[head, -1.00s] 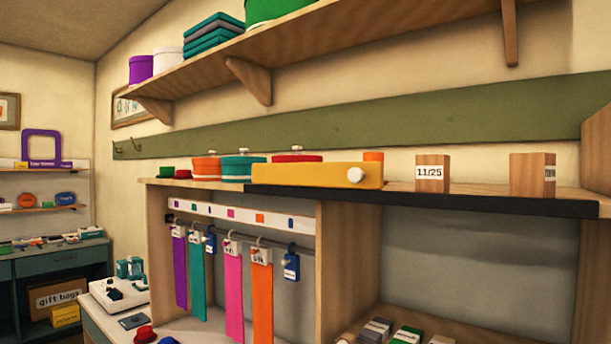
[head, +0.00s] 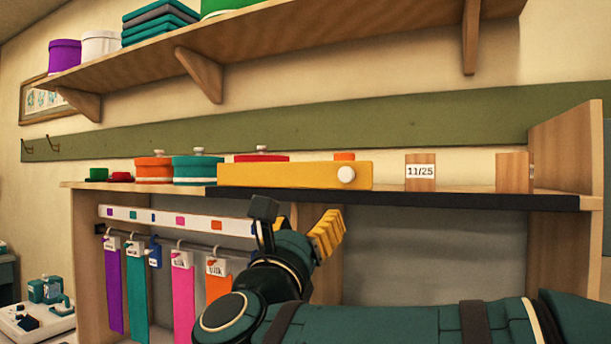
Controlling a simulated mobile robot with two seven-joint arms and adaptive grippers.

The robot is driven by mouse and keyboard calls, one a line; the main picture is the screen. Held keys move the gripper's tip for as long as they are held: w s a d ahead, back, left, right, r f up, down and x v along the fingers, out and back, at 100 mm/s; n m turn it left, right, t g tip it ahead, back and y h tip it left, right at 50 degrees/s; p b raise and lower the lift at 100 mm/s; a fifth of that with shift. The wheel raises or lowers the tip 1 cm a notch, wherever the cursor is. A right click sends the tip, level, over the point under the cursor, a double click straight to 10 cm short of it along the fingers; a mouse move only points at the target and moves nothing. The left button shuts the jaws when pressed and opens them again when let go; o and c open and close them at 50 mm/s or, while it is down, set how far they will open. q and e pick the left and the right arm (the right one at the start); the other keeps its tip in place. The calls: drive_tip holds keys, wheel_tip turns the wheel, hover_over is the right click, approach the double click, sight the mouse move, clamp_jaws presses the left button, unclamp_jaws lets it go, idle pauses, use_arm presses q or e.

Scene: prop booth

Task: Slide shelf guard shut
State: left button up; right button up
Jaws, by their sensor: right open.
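The yellow shelf guard (head: 280,176) stands along the front of the shelf top, with a round white knob (head: 346,174) near its right end. A black rail (head: 480,200) runs along the shelf's front edge under it and on to the right. My right gripper (head: 298,222) is open and empty, below the shelf edge and just under the guard, apart from it as far as I can tell. One finger is dark, the other has yellow ribbed pads. My left gripper is not in view.
Orange (head: 154,170) and teal (head: 198,170) lidded pots stand left of the guard. A red-lidded pot (head: 262,158) is partly hidden behind it. Wooden blocks, one marked 11/25 (head: 420,172), stand to its right. Ribbons (head: 137,290) hang from a rod below.

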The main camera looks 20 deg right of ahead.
sight(346, 174)
drive_tip(key=w+d+r+m+p, duration=0.1)
drive_tip(key=w+d+r, duration=0.1)
drive_tip(key=d, duration=0.1)
drive_tip(key=w+d+r+m+g+h+p, duration=0.1)
drive_tip(key=d+r, duration=0.2)
drive_tip(key=d, duration=0.1)
drive_tip(key=w+d+r+m+p, duration=0.1)
drive_tip(key=w+d+r, duration=0.1)
drive_tip(key=d, duration=0.1)
drive_tip(key=shift+w+d+r, duration=0.2)
drive_tip(key=shift+w+r, duration=0.15)
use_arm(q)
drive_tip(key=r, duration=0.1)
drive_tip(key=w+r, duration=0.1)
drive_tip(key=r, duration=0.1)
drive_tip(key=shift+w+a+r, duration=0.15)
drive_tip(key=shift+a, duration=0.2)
use_arm(e)
clamp_jaws()
